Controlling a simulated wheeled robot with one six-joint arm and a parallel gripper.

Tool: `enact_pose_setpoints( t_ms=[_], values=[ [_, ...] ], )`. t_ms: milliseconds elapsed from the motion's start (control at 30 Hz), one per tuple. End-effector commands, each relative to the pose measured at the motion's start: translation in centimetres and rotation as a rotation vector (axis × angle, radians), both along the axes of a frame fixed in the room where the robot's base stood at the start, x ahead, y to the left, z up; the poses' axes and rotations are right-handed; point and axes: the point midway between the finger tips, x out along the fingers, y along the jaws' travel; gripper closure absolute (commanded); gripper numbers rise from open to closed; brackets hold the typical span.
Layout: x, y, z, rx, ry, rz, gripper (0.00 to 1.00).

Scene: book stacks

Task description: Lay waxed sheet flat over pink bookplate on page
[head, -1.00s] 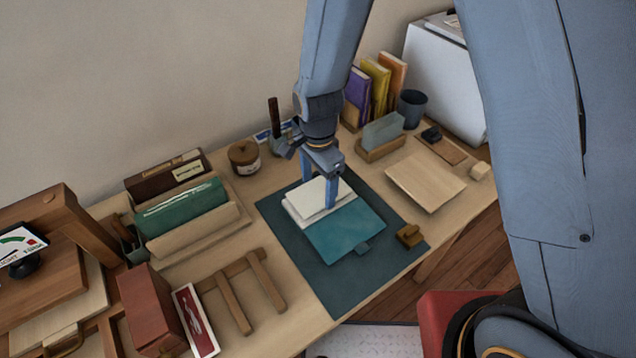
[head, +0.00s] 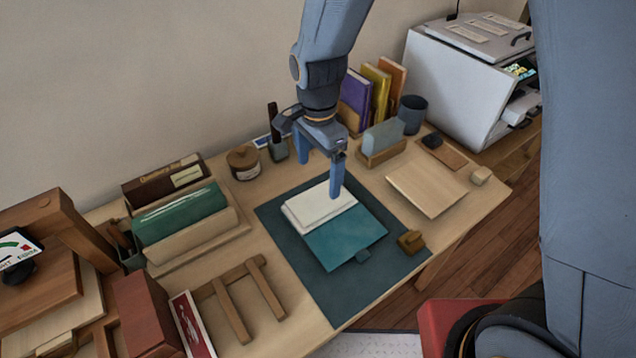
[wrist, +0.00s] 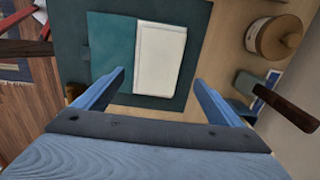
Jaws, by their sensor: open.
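An open book lies on a dark teal mat (head: 345,300). Its teal cover (head: 345,240) faces the front and its white page side (head: 318,208) the back. The page (wrist: 160,62) also shows in the wrist view with a paler inner rectangle; I cannot tell whether that is the waxed sheet. No pink bookplate shows. A pale grey-green sheet (head: 383,136) stands upright in a wooden holder; I cannot tell whether it is waxed. My gripper (head: 320,178) is open and empty above the page, its fingers spread; its fingertips (wrist: 160,79) are apart in the wrist view.
A small wooden block (head: 411,242) sits on the mat's right edge. A round lidded jar (head: 244,163) and a tool cup (head: 278,150) stand behind. A wooden board (head: 426,188) lies right. A wooden rack (head: 240,295) lies front left.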

Motion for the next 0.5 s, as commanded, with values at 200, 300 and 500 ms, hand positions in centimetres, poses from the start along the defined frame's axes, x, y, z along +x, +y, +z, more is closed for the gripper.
enact_pose_setpoints(
  t_ms=[200, 300, 500],
  values=[
    [0.1, 0.0, 3.6, 0.002, -0.004, 0.0, 0.1],
    [0.1, 0.0, 4.7, 0.001, -0.003, 0.0, 0.1],
    [0.0, 0.0, 5.7, 0.001, -0.001, 0.0, 0.1]
  ],
)
